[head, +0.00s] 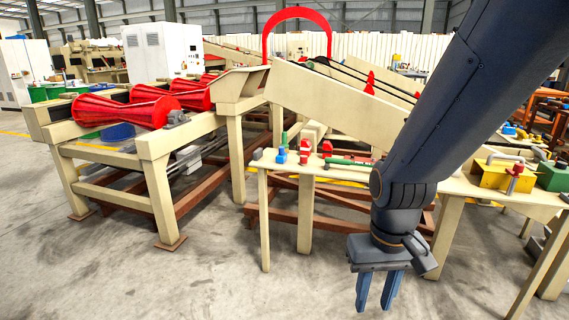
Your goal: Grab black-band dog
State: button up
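My gripper (374,305) hangs below my dark arm at the lower right, pointing down. Its two blue fingers are apart with nothing between them. It is in front of the cream work table, lower in the picture than the top. Several small pieces stand on the left end of that table: a blue piece (281,156), a green piece (284,138), a red piece (304,154), another red piece (327,148) and a grey piece (257,154). They are too small to tell which is a dog with a black band. My arm hides the middle of the table.
The cream table (461,188) has a green tool (348,162) lying on it. On its right part are a yellow block (494,174), a red clamp-like piece (515,178) and a green box (553,177). A machine with red rollers (125,108) stands left. Concrete floor in front is clear.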

aim_at(328, 148)
jog(key=i, duration=2.55)
jog(key=z, duration=1.15)
jog(key=i, duration=0.5)
